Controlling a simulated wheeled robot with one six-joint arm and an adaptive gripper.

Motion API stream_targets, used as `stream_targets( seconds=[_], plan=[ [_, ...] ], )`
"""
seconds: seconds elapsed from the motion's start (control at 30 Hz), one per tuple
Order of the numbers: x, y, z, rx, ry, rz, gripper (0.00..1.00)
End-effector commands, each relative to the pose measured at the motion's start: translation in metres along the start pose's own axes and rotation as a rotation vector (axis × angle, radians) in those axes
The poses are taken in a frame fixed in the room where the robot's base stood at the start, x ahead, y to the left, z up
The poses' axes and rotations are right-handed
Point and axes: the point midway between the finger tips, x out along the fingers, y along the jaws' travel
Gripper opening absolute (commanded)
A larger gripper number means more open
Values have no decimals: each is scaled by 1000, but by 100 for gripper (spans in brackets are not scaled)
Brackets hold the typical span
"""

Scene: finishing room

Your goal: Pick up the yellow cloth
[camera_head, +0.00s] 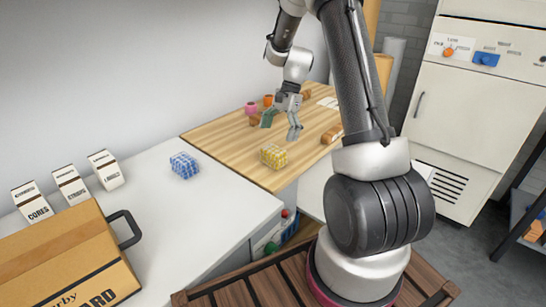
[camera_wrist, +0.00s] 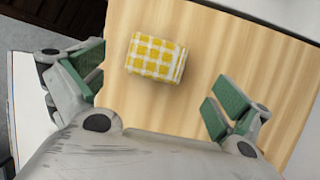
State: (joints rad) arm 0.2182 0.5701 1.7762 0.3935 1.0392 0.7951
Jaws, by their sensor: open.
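The yellow cloth (camera_head: 273,156) is a folded yellow-and-white checked bundle lying near the front edge of the wooden worktop. In the wrist view the yellow cloth (camera_wrist: 156,58) lies on the wood, ahead of and between the two fingers, nearer the left one. My gripper (camera_head: 281,118) is open and empty, above the wooden worktop and farther back than the cloth. The wrist view shows the green-padded fingers of my gripper (camera_wrist: 160,92) spread wide, with neither touching the cloth.
A blue checked cloth (camera_head: 184,165) lies on the white counter (camera_head: 215,220). Pink (camera_head: 251,108) and orange (camera_head: 267,100) cups stand at the back of the wooden worktop (camera_head: 225,140). A brown object (camera_head: 331,134) lies at its right. Labelled boxes (camera_head: 106,170) and a carton (camera_head: 65,255) stand left.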

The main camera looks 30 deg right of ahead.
Motion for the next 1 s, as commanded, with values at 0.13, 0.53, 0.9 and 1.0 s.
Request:
stream_targets(
  seconds=[0.13,0.53,0.9,1.0],
  plan=[
    [19,1,0,-2,0,3,100],
    [69,3,0,-4,0,2,100],
    [70,3,0,-4,1,1,71],
    [70,3,0,-4,1,1,56]
  ],
)
